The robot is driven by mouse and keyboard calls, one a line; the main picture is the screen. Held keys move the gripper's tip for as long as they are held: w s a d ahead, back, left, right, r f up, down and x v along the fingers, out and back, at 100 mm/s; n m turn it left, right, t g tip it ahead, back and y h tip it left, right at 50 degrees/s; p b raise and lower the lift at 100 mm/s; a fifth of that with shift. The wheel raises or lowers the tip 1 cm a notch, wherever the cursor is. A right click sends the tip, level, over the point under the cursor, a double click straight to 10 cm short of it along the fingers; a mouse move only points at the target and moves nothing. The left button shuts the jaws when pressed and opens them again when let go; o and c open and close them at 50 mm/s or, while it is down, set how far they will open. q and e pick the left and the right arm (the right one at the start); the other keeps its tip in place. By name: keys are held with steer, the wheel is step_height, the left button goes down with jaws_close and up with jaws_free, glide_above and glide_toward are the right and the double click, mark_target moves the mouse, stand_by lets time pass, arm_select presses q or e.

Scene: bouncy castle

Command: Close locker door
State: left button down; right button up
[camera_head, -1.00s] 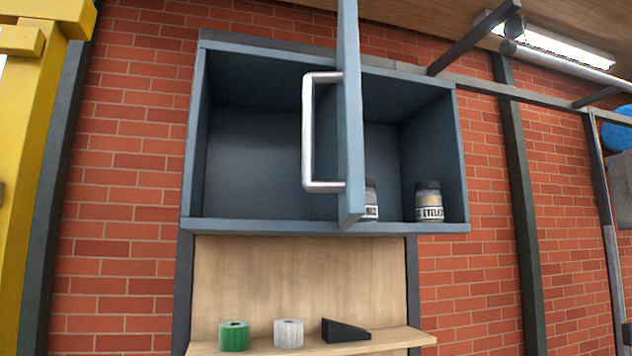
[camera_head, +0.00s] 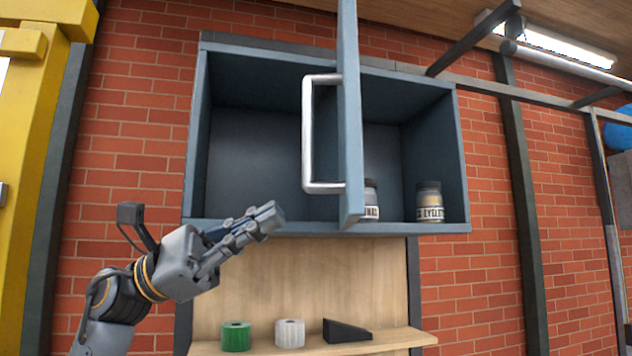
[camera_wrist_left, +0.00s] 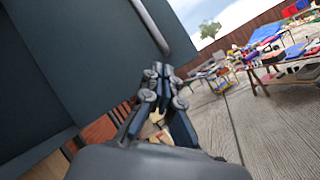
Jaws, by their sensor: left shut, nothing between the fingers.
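The blue-grey locker (camera_head: 330,226) hangs on the brick wall. Its door (camera_head: 351,120) stands wide open, swung out toward me and seen nearly edge-on. A silver bar handle (camera_head: 308,135) sits on the door's left face. My left gripper (camera_head: 272,216) is shut and empty, in front of the locker's lower edge, left of the door and below the handle. In the left wrist view the gripper (camera_wrist_left: 160,72) points along the door panel (camera_wrist_left: 60,60), with the handle (camera_wrist_left: 150,25) just beyond the fingertips; contact cannot be told. My right gripper is not in view.
Two labelled jars (camera_head: 430,202) stand inside the locker at right, one partly behind the door. Below, a wooden shelf (camera_head: 400,340) holds a green roll (camera_head: 236,336), a white roll (camera_head: 290,333) and a black wedge (camera_head: 345,331). A yellow structure (camera_head: 35,180) stands at left.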

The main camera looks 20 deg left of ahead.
mark_target(347, 183)
arm_select(q)
steer(key=s+a+r+m+t+y, duration=0.3)
steer(key=s+a+m+y, duration=0.25)
steer(key=s, duration=0.25)
steer(key=p+x, duration=0.3)
steer(key=x, duration=1.1)
steer(key=shift+d+f+p, duration=0.1)
steer(key=shift+p, duration=0.3)
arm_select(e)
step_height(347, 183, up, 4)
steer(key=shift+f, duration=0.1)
arm_select(q)
steer(key=shift+d, duration=0.15)
